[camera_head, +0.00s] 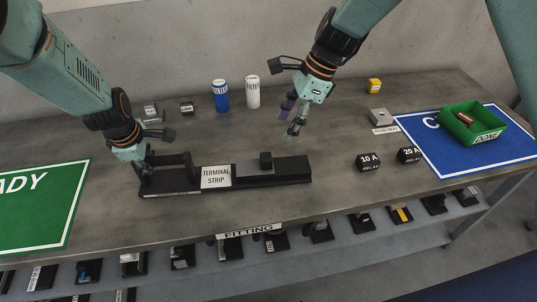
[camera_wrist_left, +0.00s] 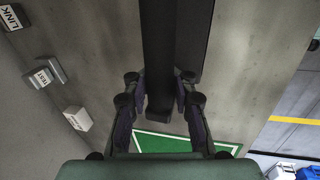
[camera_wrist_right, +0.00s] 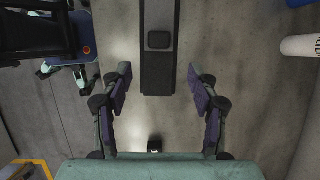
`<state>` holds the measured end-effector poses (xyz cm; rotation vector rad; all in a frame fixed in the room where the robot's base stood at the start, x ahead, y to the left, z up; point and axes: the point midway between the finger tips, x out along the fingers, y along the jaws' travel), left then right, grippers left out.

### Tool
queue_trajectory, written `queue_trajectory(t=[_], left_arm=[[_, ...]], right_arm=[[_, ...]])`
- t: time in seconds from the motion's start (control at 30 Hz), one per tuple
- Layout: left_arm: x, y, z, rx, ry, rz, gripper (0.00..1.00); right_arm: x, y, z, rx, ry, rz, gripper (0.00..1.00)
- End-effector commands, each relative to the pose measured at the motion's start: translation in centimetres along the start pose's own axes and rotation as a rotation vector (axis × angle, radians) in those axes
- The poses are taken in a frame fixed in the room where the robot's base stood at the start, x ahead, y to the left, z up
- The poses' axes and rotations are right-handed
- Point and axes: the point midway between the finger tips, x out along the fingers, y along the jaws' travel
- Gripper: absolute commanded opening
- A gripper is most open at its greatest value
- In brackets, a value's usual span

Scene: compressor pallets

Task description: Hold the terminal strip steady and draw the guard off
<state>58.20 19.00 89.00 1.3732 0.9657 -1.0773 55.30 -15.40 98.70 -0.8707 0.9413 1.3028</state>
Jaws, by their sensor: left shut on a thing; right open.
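The terminal strip (camera_head: 292,177) is a long dark bar lying on the grey table, with a white label reading TERMINAL STRIP. A grey plate with a black knob (camera_head: 265,160), which looks like the guard, sits on its right half. The knob also shows in the right wrist view (camera_wrist_right: 158,40). My left gripper (camera_head: 150,162) is shut on the raised bar at the strip's left end; in the left wrist view its fingers (camera_wrist_left: 160,88) lie on both sides of that bar.
Blue (camera_head: 221,95) and white (camera_head: 252,92) cylinders stand behind the strip. Black 10 A (camera_head: 368,161) and 20 A (camera_head: 409,155) relays lie to its right. A green tray (camera_head: 446,122) stands on the blue mat (camera_head: 420,169); a green mat (camera_head: 62,222) lies left. A parts shelf runs below the front edge.

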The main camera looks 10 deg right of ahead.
Motion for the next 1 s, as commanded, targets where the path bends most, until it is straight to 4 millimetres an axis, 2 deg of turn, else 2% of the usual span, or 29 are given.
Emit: queue_trajectory(t=[0.17, 0.5, 0.63, 0.8, 1.0], left_arm=[[-0.1, 0.1, 0.0, -0.001, 0.0, 0.003, 0.0], [-0.1, 0.1, 0.0, -0.001, 0.0, 0.003, 0.0], [-0.1, 0.1, 0.0, -0.001, 0.0, 0.003, 0.0], [-0.1, 0.1, 0.0, -0.001, 0.0, 0.003, 0.0], [-0.1, 0.1, 0.0, -0.001, 0.0, 0.003, 0.0]], right_arm=[[1.9, 0.0, 0.0, 0.006, 0.002, 0.002, 0.6], [8.1, 0.0, 0.0, 0.004, 0.001, 0.002, 0.6], [10.0, 0.0, 0.0, 0.004, 0.001, 0.0, 0.6], [11.5, 0.0, 0.0, 0.004, 0.0, 0.0, 0.6], [11.9, 0.0, 0.1, 0.003, 0.0, -0.002, 0.6]])
